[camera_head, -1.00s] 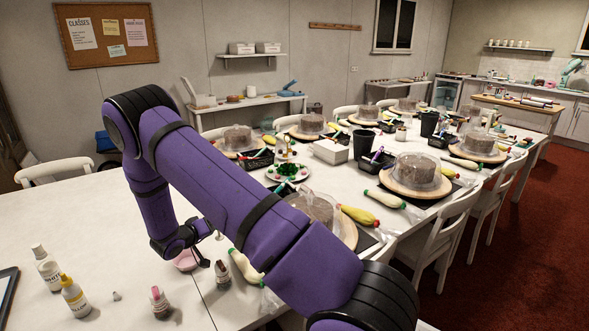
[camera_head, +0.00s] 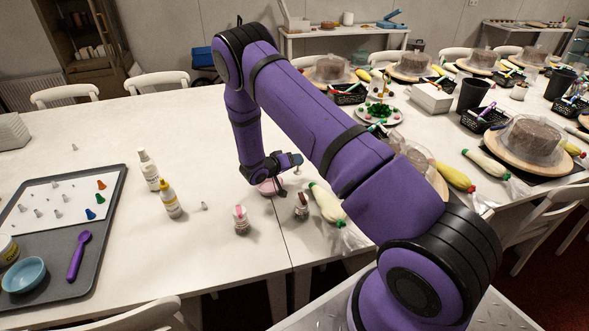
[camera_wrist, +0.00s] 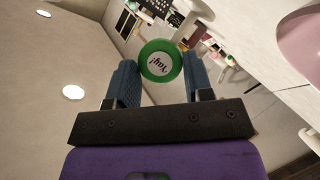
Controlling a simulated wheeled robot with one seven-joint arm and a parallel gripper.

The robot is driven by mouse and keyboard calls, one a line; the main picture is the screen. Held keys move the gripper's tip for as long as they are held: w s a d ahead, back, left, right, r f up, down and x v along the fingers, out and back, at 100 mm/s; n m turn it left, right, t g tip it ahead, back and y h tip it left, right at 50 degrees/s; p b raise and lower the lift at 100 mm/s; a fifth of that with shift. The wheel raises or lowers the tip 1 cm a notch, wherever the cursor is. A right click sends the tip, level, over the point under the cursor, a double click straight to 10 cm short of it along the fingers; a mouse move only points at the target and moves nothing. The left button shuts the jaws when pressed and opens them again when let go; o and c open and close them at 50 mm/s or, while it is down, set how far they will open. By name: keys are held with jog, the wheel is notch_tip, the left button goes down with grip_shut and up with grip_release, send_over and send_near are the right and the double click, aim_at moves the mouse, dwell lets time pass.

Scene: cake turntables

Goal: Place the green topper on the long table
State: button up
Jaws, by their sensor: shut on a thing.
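The green topper (camera_wrist: 161,62) is a round disc with a white centre reading "Yay!". In the wrist view it sits between the two fingers of my gripper (camera_wrist: 161,78), which is shut on it. In the head view my gripper (camera_head: 292,161) is low over the white long table (camera_head: 215,140), close above a pink bowl (camera_head: 268,187). The topper cannot be made out clearly there. The pink bowl also shows at the upper right of the wrist view (camera_wrist: 312,40).
Bottles (camera_head: 170,199) and small jars (camera_head: 241,219) stand near the gripper. A grey tray (camera_head: 112,190) with piping tips lies at left. Cakes on turntables (camera_head: 498,148), piping bags (camera_head: 328,203) and a plate of green pieces (camera_head: 396,117) crowd the right. The table's left middle is mostly clear.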

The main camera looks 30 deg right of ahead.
notch_tip(320, 180, down, 4)
jog(key=shift+r, duration=0.15)
jog(key=shift+s+f, duration=0.15)
jog(key=shift+f, duration=0.2)
